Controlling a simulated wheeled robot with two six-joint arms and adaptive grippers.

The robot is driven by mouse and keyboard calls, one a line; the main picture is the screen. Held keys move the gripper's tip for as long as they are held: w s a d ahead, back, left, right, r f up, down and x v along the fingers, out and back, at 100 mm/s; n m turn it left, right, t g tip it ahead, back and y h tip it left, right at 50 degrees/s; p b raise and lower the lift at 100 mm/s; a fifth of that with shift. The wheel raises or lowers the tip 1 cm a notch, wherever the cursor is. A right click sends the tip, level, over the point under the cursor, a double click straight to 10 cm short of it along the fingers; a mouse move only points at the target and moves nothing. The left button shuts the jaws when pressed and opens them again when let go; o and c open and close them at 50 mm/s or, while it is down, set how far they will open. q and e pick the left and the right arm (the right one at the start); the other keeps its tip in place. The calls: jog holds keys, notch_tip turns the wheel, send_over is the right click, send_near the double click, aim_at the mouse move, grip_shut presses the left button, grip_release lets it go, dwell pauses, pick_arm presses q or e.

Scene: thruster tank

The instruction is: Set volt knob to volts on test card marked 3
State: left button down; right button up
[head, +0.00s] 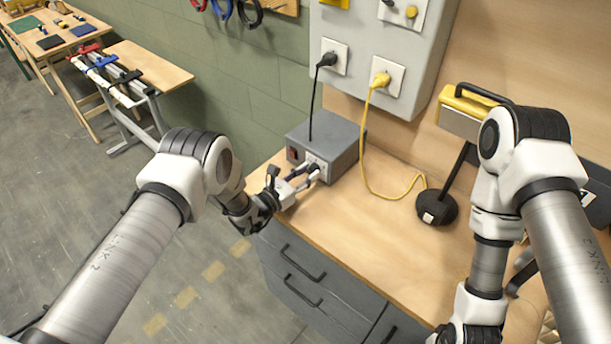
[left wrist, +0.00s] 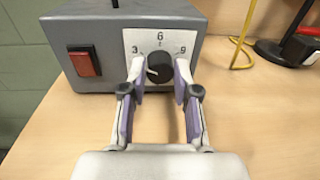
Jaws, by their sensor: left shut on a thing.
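The grey power box (head: 330,143) stands on the bench at the left, and it also shows in the left wrist view (left wrist: 120,25). Its white dial plate carries the marks 3, 6 and 9. The black volt knob (left wrist: 160,67) sits below them, and its white pointer line aims to the upper left, toward the 3 side. My left gripper (left wrist: 160,72) is shut on the knob, one finger on each side; it also shows in the head view (head: 302,178). My right gripper is out of view. I cannot make out a test card marked 3.
A red switch (left wrist: 85,62) is on the box's front left. Black and yellow cables run to wall sockets (head: 386,73). A black-based lamp (head: 437,207) stands to the right. The bench top (head: 365,235) in front is mostly clear.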

pick_arm(q)
jog(key=shift+d+m+b, duration=0.1)
jog(key=shift+m+b, duration=0.3)
jog(key=shift+m, duration=0.8)
jog(key=shift+r, duration=0.1)
jog(key=c, duration=0.9)
grip_release()
jog(key=shift+w, duration=0.1)
jog(key=shift+c, duration=0.2)
jog(key=shift+o, duration=0.5)
jog(key=shift+w+d+f, duration=0.1)
jog(key=shift+w+f, duration=0.05)
jog(key=shift+f, duration=0.05)
jog(key=v, duration=1.2)
jog(key=shift+d+r, duration=0.1)
